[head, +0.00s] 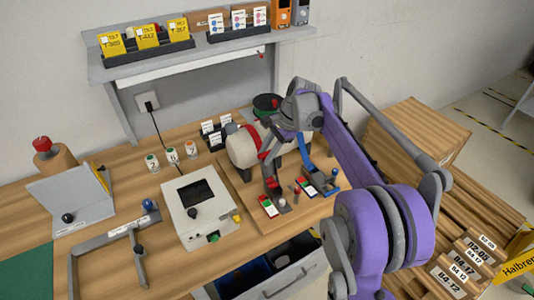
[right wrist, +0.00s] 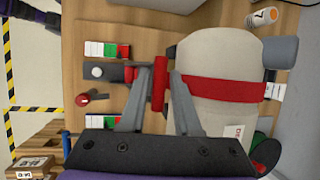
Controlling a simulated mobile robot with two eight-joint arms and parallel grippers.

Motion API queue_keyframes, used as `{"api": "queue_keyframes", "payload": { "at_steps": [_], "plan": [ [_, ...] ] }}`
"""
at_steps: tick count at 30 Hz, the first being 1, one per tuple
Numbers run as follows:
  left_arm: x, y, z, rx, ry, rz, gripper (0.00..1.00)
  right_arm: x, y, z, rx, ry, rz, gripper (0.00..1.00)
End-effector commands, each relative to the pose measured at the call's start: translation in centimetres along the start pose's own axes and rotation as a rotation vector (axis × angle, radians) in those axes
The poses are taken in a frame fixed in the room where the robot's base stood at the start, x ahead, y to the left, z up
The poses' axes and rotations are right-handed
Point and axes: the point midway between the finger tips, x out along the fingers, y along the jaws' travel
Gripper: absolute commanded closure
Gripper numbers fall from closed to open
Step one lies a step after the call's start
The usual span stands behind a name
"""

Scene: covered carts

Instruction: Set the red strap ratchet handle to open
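The red strap (head: 265,146) wraps a pale cylinder (head: 241,148) on the bench board; it also shows in the right wrist view (right wrist: 222,90). In that view the red ratchet handle (right wrist: 160,84) stands between the two fingers of my right gripper (right wrist: 159,75). The fingers are open, one on each side of the handle, with a narrow gap showing on both sides. In the head view my right gripper (head: 270,184) reaches down in front of the cylinder and partly hides the ratchet. My left gripper is not in view.
A red-and-green marker (head: 268,207) lies near the red ratchet. A white box with a dark screen (head: 196,192) stands to the left. An open drawer (head: 293,275) is below the bench edge. Wooden crates are at the right.

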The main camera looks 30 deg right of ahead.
Motion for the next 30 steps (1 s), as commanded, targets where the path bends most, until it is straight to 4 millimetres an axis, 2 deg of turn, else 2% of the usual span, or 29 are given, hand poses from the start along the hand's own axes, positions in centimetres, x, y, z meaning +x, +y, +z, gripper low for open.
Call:
{"api": "queue_keyframes", "payload": {
  "at_steps": [7, 10, 14, 21, 25, 30],
  "plan": [
    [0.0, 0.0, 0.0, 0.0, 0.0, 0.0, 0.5, -0.1, 0.1, 0.0, 0.001, 0.001, 0.001, 0.69],
    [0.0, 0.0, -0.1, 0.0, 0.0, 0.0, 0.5, -0.9, 0.0, 0.0, 0.002, 0.001, 0.001, 0.69],
    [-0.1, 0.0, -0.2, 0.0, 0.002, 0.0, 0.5, -3.1, 0.1, 0.0, 0.003, 0.0, 0.001, 0.69],
    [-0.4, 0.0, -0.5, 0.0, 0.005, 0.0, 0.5, -8.0, 0.0, 0.0, 0.002, 0.001, -0.001, 0.69],
    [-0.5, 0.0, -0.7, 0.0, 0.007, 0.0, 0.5, -9.8, 0.0, 0.0, 0.001, 0.0, 0.0, 0.69],
    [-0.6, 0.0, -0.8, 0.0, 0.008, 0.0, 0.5, -10.8, 0.0, 0.0, 0.001, 0.0, 0.0, 0.69]
  ]
}}
